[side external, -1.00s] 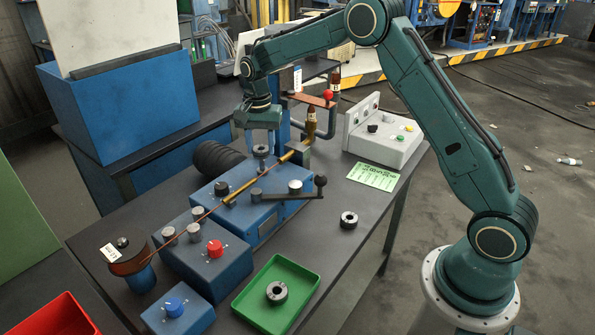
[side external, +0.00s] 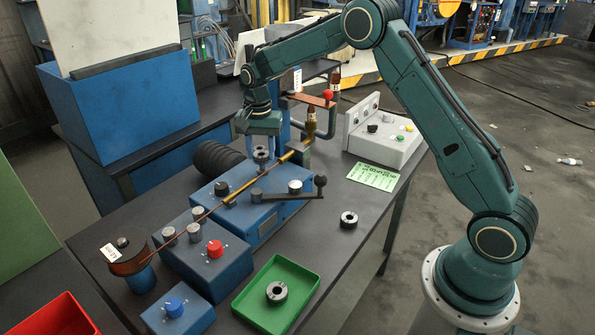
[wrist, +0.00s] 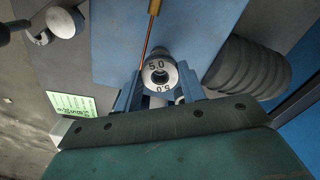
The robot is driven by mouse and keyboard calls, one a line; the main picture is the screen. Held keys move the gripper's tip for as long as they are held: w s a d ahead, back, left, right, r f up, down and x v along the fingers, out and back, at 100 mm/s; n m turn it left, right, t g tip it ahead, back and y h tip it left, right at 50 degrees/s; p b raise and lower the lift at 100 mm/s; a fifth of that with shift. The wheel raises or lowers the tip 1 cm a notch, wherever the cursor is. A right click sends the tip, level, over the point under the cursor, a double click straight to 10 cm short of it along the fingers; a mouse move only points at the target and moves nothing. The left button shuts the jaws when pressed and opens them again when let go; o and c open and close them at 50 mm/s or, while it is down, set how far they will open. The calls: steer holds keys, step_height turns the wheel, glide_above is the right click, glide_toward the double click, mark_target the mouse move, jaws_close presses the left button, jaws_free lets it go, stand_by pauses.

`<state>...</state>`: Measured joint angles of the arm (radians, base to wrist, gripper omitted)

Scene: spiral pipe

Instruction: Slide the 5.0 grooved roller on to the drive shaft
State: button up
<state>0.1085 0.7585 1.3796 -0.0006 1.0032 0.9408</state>
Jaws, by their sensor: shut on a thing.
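My gripper (side external: 262,157) points down over the blue machine (side external: 247,222), its jaws shut on a grey metal roller (side external: 261,154). In the wrist view the roller (wrist: 160,76) is marked 5.0 and sits upright between my blue fingers (wrist: 158,96), its centre hole facing the camera. Something metallic shows in the hole, but I cannot tell whether it is the drive shaft. The shaft is not clearly seen in either view. I cannot tell whether the roller touches the machine.
A copper wire (wrist: 145,48) and brass tube (side external: 258,175) run close beside the roller. A black-knobbed lever (side external: 290,195) lies across the machine front. One roller (side external: 277,291) is in the green tray (side external: 303,277); another (side external: 348,220) lies on the table. A control box (side external: 383,138) stands right.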

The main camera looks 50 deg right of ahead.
steer(key=shift+f, duration=1.4)
steer(key=o, duration=1.2)
steer(key=shift+r, duration=0.1)
step_height(320, 180, up, 14)
steer(key=shift+f, duration=0.2)
